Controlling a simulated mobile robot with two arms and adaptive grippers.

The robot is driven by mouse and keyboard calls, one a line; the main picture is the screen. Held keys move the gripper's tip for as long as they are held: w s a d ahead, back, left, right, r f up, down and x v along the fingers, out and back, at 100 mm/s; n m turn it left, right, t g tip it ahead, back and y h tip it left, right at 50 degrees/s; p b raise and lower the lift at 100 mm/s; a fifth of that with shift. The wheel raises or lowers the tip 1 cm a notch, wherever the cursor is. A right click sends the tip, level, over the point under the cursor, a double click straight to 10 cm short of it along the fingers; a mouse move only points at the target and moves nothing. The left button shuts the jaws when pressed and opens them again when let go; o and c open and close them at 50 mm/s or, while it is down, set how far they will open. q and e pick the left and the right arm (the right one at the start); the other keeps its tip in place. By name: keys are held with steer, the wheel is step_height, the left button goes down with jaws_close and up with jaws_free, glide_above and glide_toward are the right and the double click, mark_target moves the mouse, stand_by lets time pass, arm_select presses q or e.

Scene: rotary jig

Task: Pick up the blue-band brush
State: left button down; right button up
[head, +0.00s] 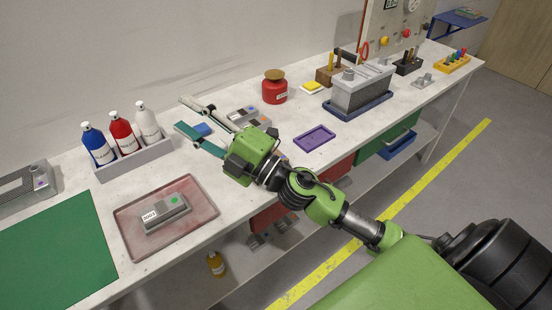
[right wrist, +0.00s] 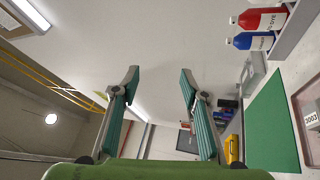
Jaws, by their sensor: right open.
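I cannot make out a blue-band brush in either view. A black holder (head: 408,66) at the far end of the bench has dark upright items in it, too small to tell apart. My right gripper (head: 186,113) is open over the left-middle of the bench, its two long fingers with teal pads spread apart and pointing to the back left. In the right wrist view the same gripper (right wrist: 160,78) is open and empty, with bare wall beyond. A small blue block (head: 202,129) shows between the fingers; I cannot tell its exact kind. My left gripper is not in view.
A bottle rack (head: 135,159) and a red tray (head: 125,222) with a grey part (head: 166,214) lie left of the gripper. A red jar (head: 274,90), purple tray (head: 314,139) and grey jig box (head: 362,90) stand to the right. A green mat (head: 55,250) is bare.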

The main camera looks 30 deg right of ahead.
steer(key=s+a+n+g+y, duration=0.2)
steer(key=a+n+g+y, duration=0.35)
steer(key=n, duration=0.35)
steer(key=n+g+h, duration=0.6)
steer(key=g+h, duration=0.3)
steer(key=h, duration=0.7)
glide_toward(279, 155)
steer(key=p+x, duration=0.1)
steer(key=x, duration=0.4)
steer(key=shift+s+p, duration=0.15)
steer(key=shift+p, duration=0.2)
steer(key=p+x, duration=0.2)
steer(key=x, duration=0.3)
steer(key=shift+w+f, duration=0.25)
steer(key=shift+w, duration=0.05)
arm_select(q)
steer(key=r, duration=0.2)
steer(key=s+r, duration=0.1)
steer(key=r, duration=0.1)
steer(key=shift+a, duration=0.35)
